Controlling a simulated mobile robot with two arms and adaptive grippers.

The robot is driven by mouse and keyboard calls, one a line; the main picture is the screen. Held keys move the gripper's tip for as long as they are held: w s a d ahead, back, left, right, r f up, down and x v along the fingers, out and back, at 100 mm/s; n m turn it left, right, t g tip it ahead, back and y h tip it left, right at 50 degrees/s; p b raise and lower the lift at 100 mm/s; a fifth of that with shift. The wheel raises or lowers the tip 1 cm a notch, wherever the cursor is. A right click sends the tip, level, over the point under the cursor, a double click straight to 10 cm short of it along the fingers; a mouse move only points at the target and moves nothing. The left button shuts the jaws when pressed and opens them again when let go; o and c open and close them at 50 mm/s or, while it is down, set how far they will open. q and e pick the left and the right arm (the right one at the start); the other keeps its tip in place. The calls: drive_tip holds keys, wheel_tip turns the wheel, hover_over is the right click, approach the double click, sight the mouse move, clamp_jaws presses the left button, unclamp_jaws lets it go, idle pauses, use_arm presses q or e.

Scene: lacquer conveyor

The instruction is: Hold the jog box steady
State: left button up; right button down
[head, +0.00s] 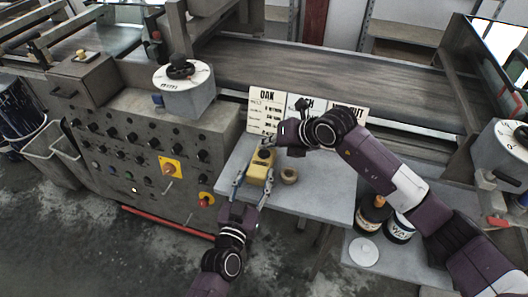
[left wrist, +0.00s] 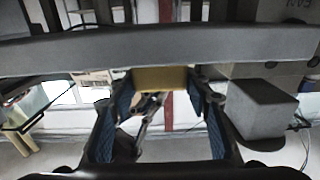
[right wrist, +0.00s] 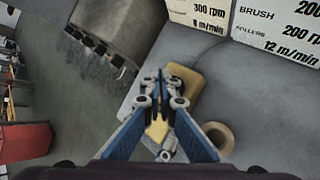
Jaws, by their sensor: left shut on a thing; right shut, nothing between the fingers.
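The jog box (head: 260,168), a small yellow box, sits at the left end of a grey shelf (head: 325,195). My left gripper (head: 255,177) comes from the front with a finger on each side and is shut on the box. The left wrist view shows the yellow box (left wrist: 160,79) between the blue-padded fingers. My right gripper (head: 270,141) is above and behind the box, shut and empty. In the right wrist view its closed fingers (right wrist: 159,93) overlap part of the yellow box (right wrist: 185,88); I cannot tell whether they touch it.
A tan ring (head: 289,176) lies on the shelf right of the box. Printed cards (head: 268,108) stand behind it. A grey control panel (head: 140,145) with knobs is on the left, the conveyor (head: 330,75) behind. Cans (head: 398,228) stand lower right. The shelf's front right is clear.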

sight(266, 153)
drive_tip(key=shift+f, duration=0.1)
idle(0.7)
drive_tip(key=shift+f, duration=0.3)
drive_tip(key=shift+f, duration=0.45)
idle(0.8)
drive_tip(key=shift+r, duration=0.8)
drive_tip(key=shift+r, duration=2.55)
drive_tip(key=shift+r, duration=0.1)
